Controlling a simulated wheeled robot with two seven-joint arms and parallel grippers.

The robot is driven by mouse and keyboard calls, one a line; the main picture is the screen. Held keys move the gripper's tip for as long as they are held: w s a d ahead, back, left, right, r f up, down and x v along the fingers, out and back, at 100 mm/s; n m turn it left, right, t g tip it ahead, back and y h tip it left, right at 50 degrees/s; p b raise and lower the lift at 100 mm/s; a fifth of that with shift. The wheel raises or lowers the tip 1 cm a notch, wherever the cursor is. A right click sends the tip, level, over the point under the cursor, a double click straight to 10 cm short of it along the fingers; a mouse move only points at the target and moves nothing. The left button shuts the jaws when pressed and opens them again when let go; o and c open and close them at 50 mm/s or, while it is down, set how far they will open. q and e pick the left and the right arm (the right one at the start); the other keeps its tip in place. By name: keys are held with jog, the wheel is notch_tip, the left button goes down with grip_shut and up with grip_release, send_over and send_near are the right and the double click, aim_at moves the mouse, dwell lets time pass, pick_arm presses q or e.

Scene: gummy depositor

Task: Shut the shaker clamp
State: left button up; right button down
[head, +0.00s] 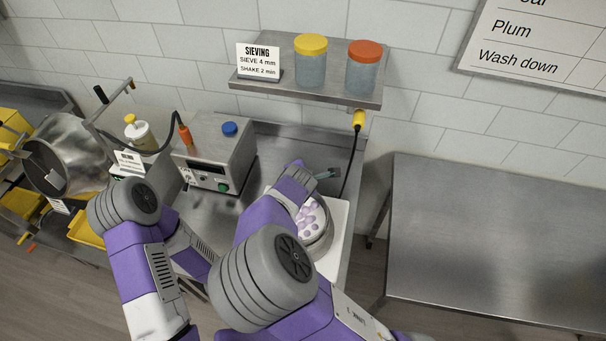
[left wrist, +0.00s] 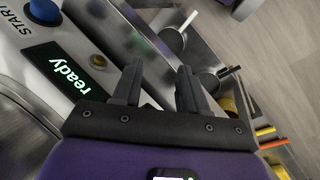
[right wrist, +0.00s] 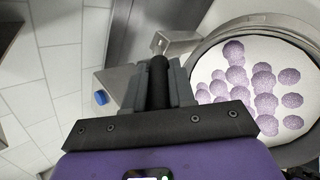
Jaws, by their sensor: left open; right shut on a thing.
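The shaker's round sieve pan (head: 314,224) holds several purple gummies and stands on a white base (head: 340,222). It also shows at the right of the right wrist view (right wrist: 205,78). My right gripper (right wrist: 160,85) is shut on a black upright handle (right wrist: 159,68), which appears to be the clamp's, beside the pan rim. A metal bracket (right wrist: 177,42) is just beyond it. In the head view my right arm hides part of the pan and the handle. My left gripper (left wrist: 158,84) is open and empty above the control box's edge.
A shelf (head: 310,88) with two lidded jars is behind. A metal drum (head: 66,150) stands left. The right table (head: 480,240) is clear.

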jog(key=shift+s+f, duration=0.1)
dwell(0.3)
jog(key=c, duration=0.9)
grip_release()
jog(key=shift+c, duration=0.2)
jog(key=shift+a, duration=0.1)
jog(key=shift+s+r, duration=0.25)
jog(key=shift+r, duration=0.15)
jog(key=p+v, duration=0.1)
jog(key=v, duration=0.5)
jog(key=shift+s, duration=0.4)
jog(key=shift+r, duration=0.15)
